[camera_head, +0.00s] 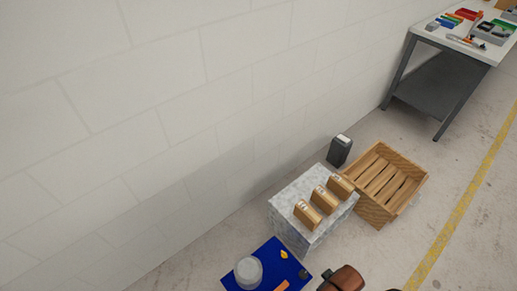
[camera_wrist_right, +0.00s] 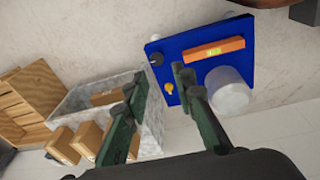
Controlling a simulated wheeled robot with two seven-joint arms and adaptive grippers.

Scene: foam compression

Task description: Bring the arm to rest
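My right gripper (camera_wrist_right: 157,79) shows in the right wrist view with its two dark green fingers spread wide apart. I see nothing held between them. Past the fingertips are a blue surface (camera_wrist_right: 178,43) and a speckled grey-white bin (camera_wrist_right: 92,88), both apart from the fingers as far as I can tell. Neither gripper can be made out in the head view, and my left gripper is in no frame.
The blue surface (camera_head: 262,254) bears a whitish cylinder (camera_head: 248,272), a small yellow piece (camera_head: 284,254) and an orange block (camera_wrist_right: 214,49). Cartons (camera_head: 308,214) sit at the grey bin (camera_head: 287,222). A wooden crate (camera_head: 407,170), dark container (camera_head: 339,153) and workbench (camera_head: 440,42) stand beyond. A pale wall runs alongside.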

